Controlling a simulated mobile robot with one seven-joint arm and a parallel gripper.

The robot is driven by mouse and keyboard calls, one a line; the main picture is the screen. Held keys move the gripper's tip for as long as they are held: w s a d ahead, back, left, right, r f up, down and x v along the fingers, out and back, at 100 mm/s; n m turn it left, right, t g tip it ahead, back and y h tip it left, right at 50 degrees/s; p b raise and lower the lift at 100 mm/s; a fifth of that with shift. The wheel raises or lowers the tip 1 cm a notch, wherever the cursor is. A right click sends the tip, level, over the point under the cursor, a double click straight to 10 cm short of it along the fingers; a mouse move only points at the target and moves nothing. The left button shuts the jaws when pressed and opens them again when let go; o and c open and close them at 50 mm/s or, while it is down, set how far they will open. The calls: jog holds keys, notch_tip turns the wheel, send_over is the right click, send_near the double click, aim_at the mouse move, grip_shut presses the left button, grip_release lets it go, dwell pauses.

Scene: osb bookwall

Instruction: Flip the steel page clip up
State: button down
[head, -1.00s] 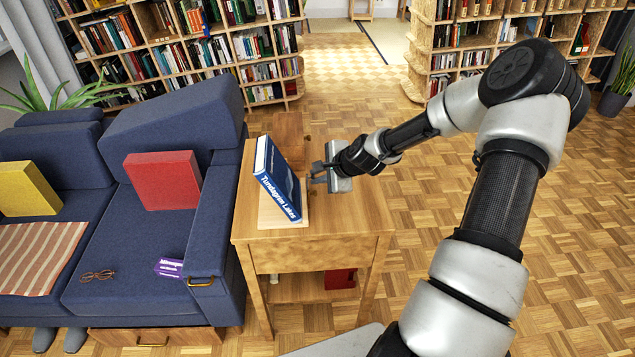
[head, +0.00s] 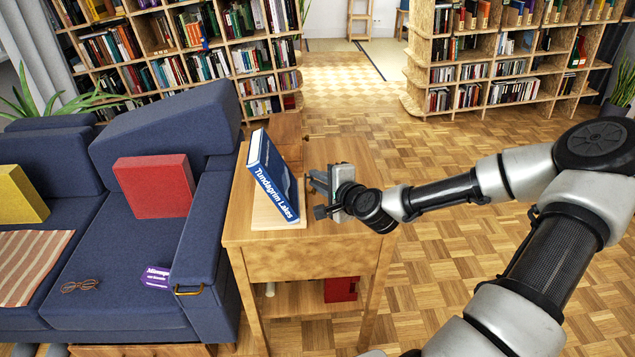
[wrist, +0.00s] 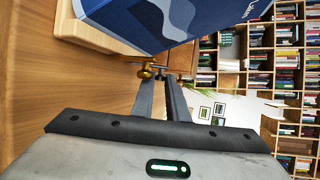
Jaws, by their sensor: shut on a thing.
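A blue book titled Tundagrim Lakes (head: 270,182) leans tilted on a light wooden stand (head: 278,219) on a side table. In the wrist view the book (wrist: 160,18) and the stand's edge (wrist: 92,38) are at the top. My gripper (head: 317,197) is just right of the book's lower part. In the wrist view its two fingers (wrist: 163,82) are nearly together at the steel page clip (wrist: 160,68), below the book's edge, shut on it. A small brass knob (wrist: 146,70) is at the clip's left. The clip is small and mostly hidden by the fingertips; its angle is unclear.
The side table (head: 265,262) has bare top around the stand. A blue sofa (head: 120,240) with red (head: 155,187) and yellow cushions stands close on the left. Bookshelves (head: 190,50) stand behind. Parquet floor (head: 440,260) is open on the right.

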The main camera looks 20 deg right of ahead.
jog(key=shift+a, duration=0.1)
jog(key=c, duration=1.7)
grip_release()
jog(key=shift+c, duration=0.2)
jog(key=shift+s, duration=0.1)
jog(key=p+v, duration=1.3)
jog(key=v, duration=0.4)
jog(key=shift+s, duration=0.1)
